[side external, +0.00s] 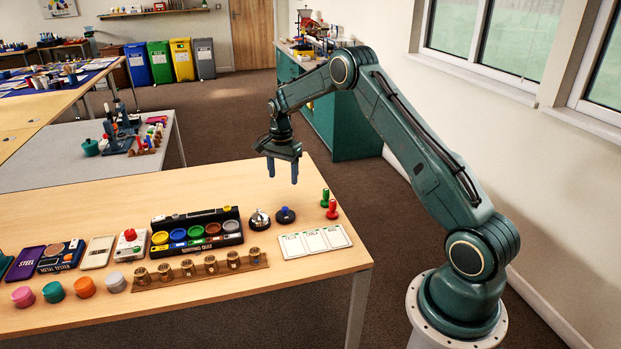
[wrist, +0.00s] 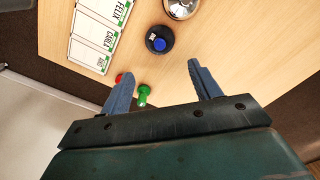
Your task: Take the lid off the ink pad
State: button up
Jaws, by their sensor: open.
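The ink pad (side external: 285,215) is a small round black piece with a blue knob on top, on the right part of the wooden table. It seems to be closed by its lid; no open pad shows. In the wrist view, the ink pad (wrist: 157,48) lies beyond my fingertips, near the top middle. My gripper (side external: 282,175) hangs above the table with its blue fingers pointing down, apart from the ink pad. In the wrist view, my gripper (wrist: 160,72) has its fingers spread with nothing held between them.
A silver bell (side external: 259,220) stands left of the ink pad. A green stamp (side external: 325,198) and a red stamp (side external: 332,211) stand to its right. A white name card strip (side external: 313,242) lies in front. The sorting quiz tray (side external: 197,232) is farther left.

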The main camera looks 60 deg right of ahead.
send_over(285, 208)
jog(key=shift+f, duration=3.9)
jog(key=shift+f, duration=2.55)
jog(key=shift+c, duration=0.2)
grip_shut()
